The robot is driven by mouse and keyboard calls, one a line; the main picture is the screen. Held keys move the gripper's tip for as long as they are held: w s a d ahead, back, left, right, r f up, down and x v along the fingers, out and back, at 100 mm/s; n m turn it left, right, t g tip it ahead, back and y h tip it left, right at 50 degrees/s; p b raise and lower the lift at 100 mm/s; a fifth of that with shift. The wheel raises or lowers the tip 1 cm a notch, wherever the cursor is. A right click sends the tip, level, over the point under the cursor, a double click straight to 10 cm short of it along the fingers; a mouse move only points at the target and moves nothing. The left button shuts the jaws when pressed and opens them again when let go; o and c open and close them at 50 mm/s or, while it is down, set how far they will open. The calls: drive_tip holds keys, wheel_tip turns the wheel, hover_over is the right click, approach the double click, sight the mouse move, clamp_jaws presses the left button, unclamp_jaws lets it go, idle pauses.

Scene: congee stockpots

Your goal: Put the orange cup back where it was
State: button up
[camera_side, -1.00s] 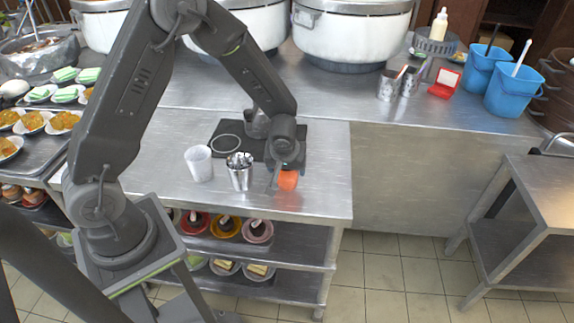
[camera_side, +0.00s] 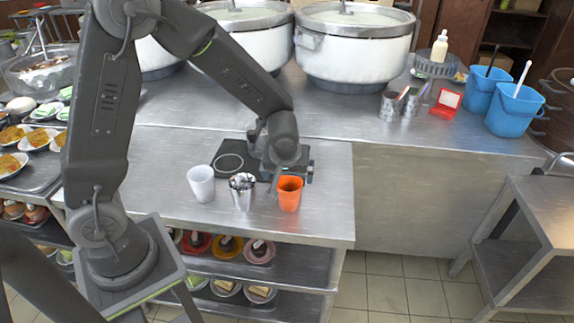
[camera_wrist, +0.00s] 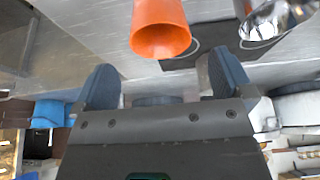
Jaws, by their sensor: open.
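The orange cup (camera_side: 290,197) stands upright, open end up, on the steel table, in front of the dark mat and right of the metal cup. In the wrist view the orange cup (camera_wrist: 160,28) is at the top, beyond the fingertips. My gripper (camera_side: 290,175) is just behind the cup in the side view. The wrist view shows its two fingers (camera_wrist: 165,82) spread wide with nothing between them. Some of the fingers are hidden behind the cup in the side view.
Large pots (camera_side: 352,50) stand behind. The table is clear to the right of the orange cup.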

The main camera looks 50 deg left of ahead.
drive_tip(key=s+d+r+m+t+h, duration=0.2)
drive_tip(key=s+r+m, duration=0.7)
drive_tip(key=s+r, duration=0.9)
drive_tip(key=shift+s+d+r+h, duration=0.25)
drive_tip(key=shift+s+d+h, duration=0.25)
drive_tip(key=shift+d, duration=0.7)
drive_tip(key=shift+w, duration=0.1)
